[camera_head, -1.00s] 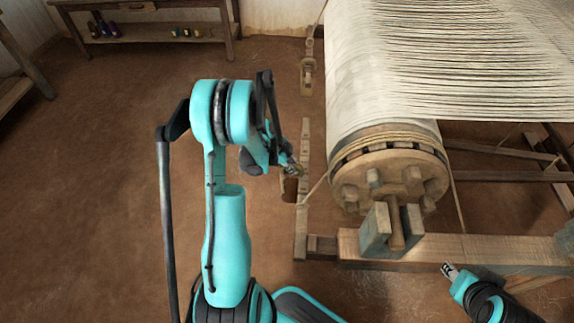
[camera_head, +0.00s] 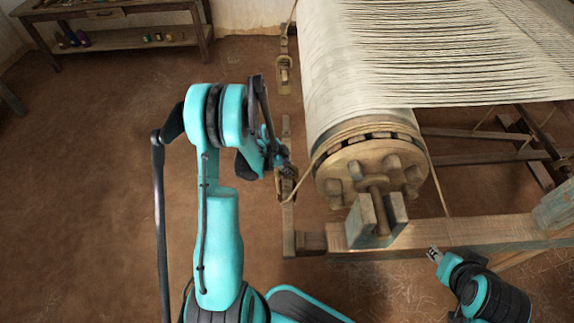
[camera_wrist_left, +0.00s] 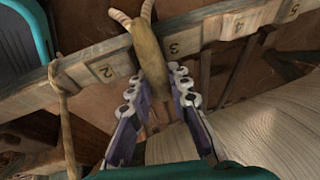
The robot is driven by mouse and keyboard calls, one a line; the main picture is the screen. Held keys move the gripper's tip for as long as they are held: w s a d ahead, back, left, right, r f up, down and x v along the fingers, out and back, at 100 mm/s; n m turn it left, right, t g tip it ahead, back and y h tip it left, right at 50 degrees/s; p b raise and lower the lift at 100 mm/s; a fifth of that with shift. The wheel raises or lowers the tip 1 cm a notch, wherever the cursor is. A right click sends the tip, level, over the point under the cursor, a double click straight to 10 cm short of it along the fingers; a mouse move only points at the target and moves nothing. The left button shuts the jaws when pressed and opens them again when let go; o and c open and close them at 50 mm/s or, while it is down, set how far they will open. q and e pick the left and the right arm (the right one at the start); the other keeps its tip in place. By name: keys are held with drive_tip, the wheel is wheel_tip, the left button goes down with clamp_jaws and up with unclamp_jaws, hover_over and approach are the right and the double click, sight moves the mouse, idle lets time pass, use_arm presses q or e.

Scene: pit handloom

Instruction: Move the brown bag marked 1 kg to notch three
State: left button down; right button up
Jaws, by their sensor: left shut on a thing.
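My left gripper (camera_wrist_left: 154,76) is shut on a brown bag (camera_wrist_left: 146,48), which sits between its two fingers in the left wrist view. Two pale, horn-like ends stick up from the bag's top. The bag overlaps the numbered wooden rail (camera_wrist_left: 210,34) between the marks 2 and 3; whether it touches the rail I cannot tell. Its 1 kg mark is not visible. In the head view my left gripper (camera_head: 284,172) is at the upright-looking rail (camera_head: 288,215), left of the loom's roller. My right gripper (camera_head: 434,253) is at the lower right, away from the rail, its jaws too small to read.
A rope (camera_wrist_left: 65,115) is tied round the rail left of mark 2. The roller's wooden end disc (camera_head: 345,180) and the loom's lower beam (camera_head: 480,232) stand close right of my left gripper. A shelf table (camera_head: 110,20) is at the back left. Open floor lies left.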

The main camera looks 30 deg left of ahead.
use_arm(q)
drive_tip(key=shift+f, duration=0.45)
idle(0.7)
drive_tip(key=c, duration=1.3)
unclamp_jaws()
drive_tip(key=shift+s, duration=0.1)
drive_tip(key=v, duration=1.2)
